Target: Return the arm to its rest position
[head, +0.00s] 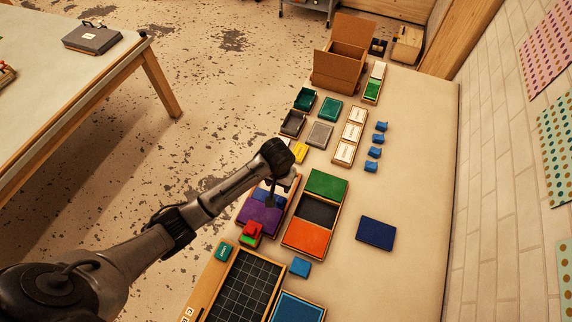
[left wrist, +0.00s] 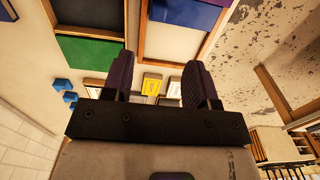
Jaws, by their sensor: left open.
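My left arm reaches in from the lower left in the head view. Its gripper (head: 275,192) is over the tray with purple and blue panels (head: 262,213), and the wrist hides part of it. In the left wrist view the two dark purple fingers of the gripper (left wrist: 162,82) stand wide apart with nothing between them. I cannot tell the exact height of the fingers above the tray. My right gripper is in neither view.
Beside the gripper lies a tray with green, black and orange panels (head: 325,184). A dark blue panel (head: 375,233) lies to the right. An open cardboard box (head: 338,70) stands at the far end. A black grid board (head: 245,287) is near the front. The table's right side is mostly clear.

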